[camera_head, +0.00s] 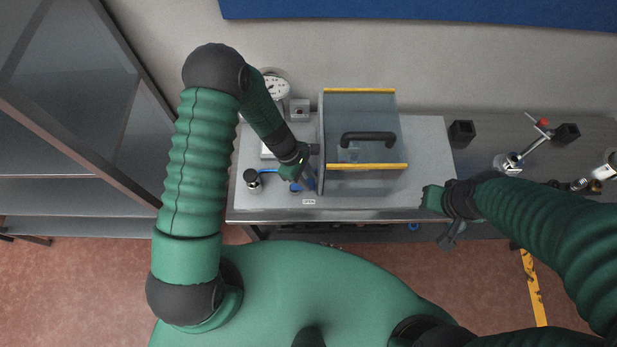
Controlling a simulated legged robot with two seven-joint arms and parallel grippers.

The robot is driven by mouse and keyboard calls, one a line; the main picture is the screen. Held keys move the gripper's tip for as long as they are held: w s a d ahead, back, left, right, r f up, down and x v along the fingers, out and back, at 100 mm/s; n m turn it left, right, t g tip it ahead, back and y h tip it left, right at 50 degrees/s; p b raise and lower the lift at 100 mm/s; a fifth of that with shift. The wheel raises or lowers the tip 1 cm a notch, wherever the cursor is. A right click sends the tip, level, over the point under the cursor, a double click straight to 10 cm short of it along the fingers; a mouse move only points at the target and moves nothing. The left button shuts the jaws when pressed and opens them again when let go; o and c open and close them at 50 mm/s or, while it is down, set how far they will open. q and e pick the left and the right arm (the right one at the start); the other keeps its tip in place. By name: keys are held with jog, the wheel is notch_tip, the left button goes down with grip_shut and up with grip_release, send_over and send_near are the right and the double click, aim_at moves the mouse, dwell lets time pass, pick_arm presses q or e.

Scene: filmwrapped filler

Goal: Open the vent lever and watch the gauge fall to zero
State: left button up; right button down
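A white round gauge (275,86) stands at the back left of the grey worktop, partly behind my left forearm; its reading is too small to make out. My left gripper (308,184) points down at the front left of the clear-walled box. A small blue part (295,187), possibly the vent lever, shows right beside its fingers. I cannot tell whether the fingers touch it or are shut. My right gripper (452,236) hangs in front of the worktop's right front edge, apart from everything, and its finger opening is unclear.
The box (361,178) has yellow edges and a black handle (368,137). A small black-topped cylinder (253,180) stands left of my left gripper. A clamp stand with a red knob (543,123) and black blocks (462,132) are at right. Worktop right of the box is clear.

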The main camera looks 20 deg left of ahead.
pick_arm(q)
jog(key=o, duration=0.4)
jog(key=shift+s+a, duration=0.1)
